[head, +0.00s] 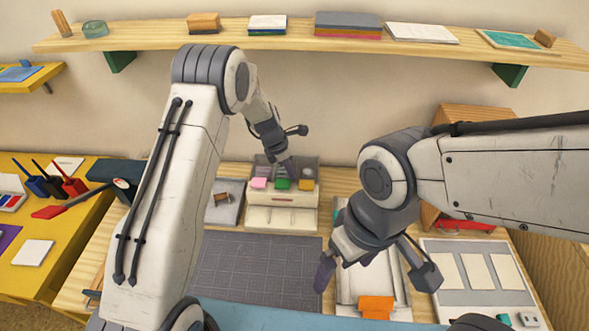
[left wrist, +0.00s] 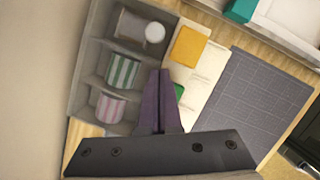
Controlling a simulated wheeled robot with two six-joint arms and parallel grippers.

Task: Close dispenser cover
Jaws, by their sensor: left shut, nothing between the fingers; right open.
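The dispenser (head: 281,219) stands at the back of the table, with a pale front and a grey compartmented top. Pink, green and yellow tabs sit along its front edge. In the left wrist view, the dispenser (left wrist: 92,60) shows striped rolls in its compartments; the yellow tab (left wrist: 189,45) is clear and the green one is partly hidden. I cannot make out the cover or its position clearly. My left gripper (head: 290,168) is shut and empty, over the dispenser's middle; its fingers also show in the left wrist view (left wrist: 163,75). My right gripper (head: 376,276) is open, away from the dispenser.
A dark gridded mat (head: 258,268) lies in front of the dispenser. A grey tray (head: 226,203) is just left of it. A white tray with an orange block (head: 376,306) lies under my right gripper. A wall shelf (head: 330,42) runs above. A yellow side table (head: 70,235) is at left.

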